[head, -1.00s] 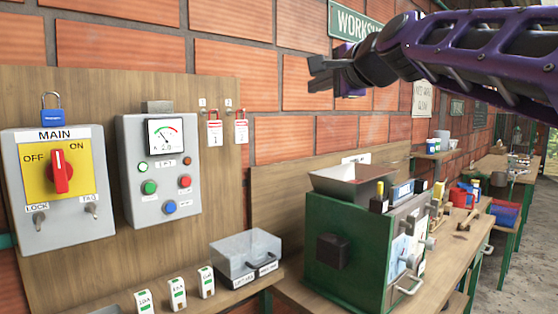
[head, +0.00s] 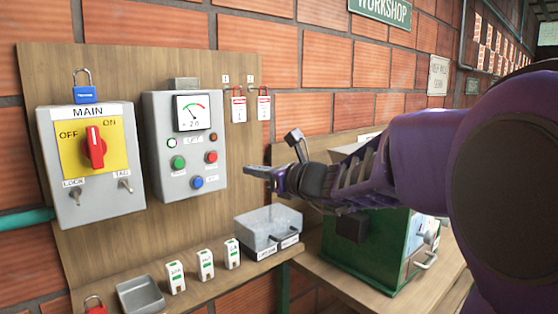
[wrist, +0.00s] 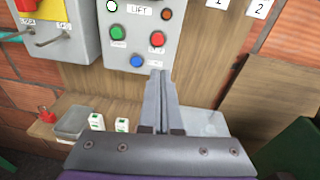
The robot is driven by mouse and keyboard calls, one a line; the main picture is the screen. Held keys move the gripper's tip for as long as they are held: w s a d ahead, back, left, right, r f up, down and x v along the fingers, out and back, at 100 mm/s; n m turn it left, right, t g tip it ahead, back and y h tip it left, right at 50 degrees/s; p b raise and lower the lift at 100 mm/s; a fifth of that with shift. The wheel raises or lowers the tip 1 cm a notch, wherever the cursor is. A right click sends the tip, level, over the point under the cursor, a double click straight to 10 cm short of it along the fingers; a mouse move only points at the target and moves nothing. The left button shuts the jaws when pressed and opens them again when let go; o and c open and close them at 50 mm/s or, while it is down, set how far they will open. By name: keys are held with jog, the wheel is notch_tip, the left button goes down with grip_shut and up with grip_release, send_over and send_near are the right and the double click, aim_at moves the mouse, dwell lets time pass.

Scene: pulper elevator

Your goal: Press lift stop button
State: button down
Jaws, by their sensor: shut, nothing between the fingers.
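The grey lift control box (head: 160,140) hangs on the wooden board. It carries a green button (head: 178,163), a red button (head: 211,157) to its right and a blue button (head: 197,182) below. In the wrist view the box reads LIFT, and the red button (wrist: 157,38) stands just above my fingertips. The small labels by the buttons are too blurred to read surely. My gripper (head: 248,172) is shut and empty, to the right of the box in the head view. In the wrist view its fingertips (wrist: 158,74) point toward the box's lower edge and appear apart from it.
The MAIN switch box (head: 90,185) with a red rotary handle is left of the lift box. Below, a shelf holds a metal tray (head: 140,294), several small white labelled blocks and a clear lidded box (head: 262,240). A green machine (head: 378,250) stands at right.

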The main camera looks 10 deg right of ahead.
jog(key=s+r, duration=0.2)
jog(key=s, duration=0.1)
jog(key=p, duration=0.2)
send_near(214, 157)
jog(key=shift+m, duration=0.4)
jog(key=x, duration=0.6)
jog(key=shift+w+a, duration=0.25)
jog(key=shift+a, duration=0.05)
